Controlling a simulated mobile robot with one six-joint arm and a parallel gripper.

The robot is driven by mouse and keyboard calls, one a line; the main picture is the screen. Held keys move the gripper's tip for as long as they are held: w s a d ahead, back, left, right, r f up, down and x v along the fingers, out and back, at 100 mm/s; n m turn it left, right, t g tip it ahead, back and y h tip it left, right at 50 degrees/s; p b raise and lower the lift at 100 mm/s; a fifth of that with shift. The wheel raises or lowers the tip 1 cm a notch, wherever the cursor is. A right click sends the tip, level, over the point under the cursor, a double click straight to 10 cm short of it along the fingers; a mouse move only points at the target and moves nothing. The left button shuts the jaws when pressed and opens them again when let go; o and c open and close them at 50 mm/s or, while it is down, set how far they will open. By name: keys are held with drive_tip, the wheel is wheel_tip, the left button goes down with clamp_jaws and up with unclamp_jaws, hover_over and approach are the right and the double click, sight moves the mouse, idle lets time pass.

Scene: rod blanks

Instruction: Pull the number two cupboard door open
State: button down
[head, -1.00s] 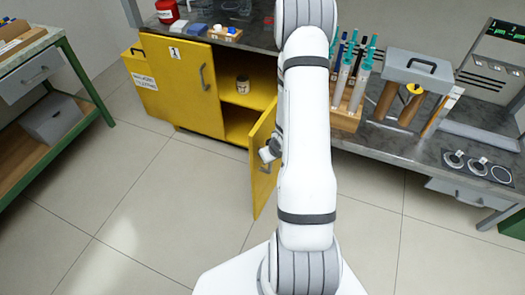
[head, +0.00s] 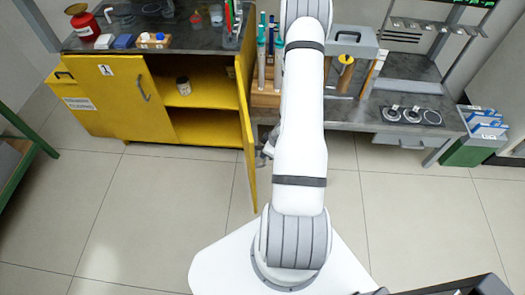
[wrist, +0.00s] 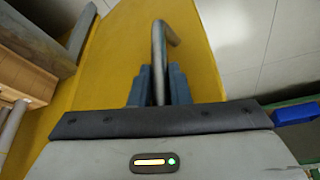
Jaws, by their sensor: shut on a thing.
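The yellow cupboard's right-hand door (head: 248,135) stands swung well out and shows nearly edge-on in the head view; no number is readable on it. In the wrist view the same door (wrist: 205,75) fills the middle, with its grey bar handle (wrist: 158,45) between my gripper's fingers. My gripper (wrist: 158,88) is shut on this handle. In the head view my gripper (head: 267,150) is mostly hidden by my arm, on the door's right side. The left door (head: 112,95), marked 1, is closed.
Inside the open cupboard a small jar (head: 183,86) stands on the yellow shelf. The grey bench (head: 350,113) runs to the right, with a drawer below. A green-framed table (head: 22,160) is at far left. The tiled floor before the cupboard is clear.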

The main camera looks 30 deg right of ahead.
drive_tip(key=shift+w+r, duration=0.2)
drive_tip(key=shift+w, duration=0.15)
drive_tip(key=c, duration=1.6)
unclamp_jaws()
drive_tip(key=shift+f, duration=0.1)
drive_tip(key=shift+o, duration=1.2)
drive_tip(key=shift+s, duration=0.1)
drive_tip(key=p+v, duration=0.2)
drive_tip(key=v, duration=0.5)
drive_tip(key=shift+s+r, duration=0.25)
drive_tip(key=shift+r, duration=0.1)
drive_tip(key=shift+d, duration=0.1)
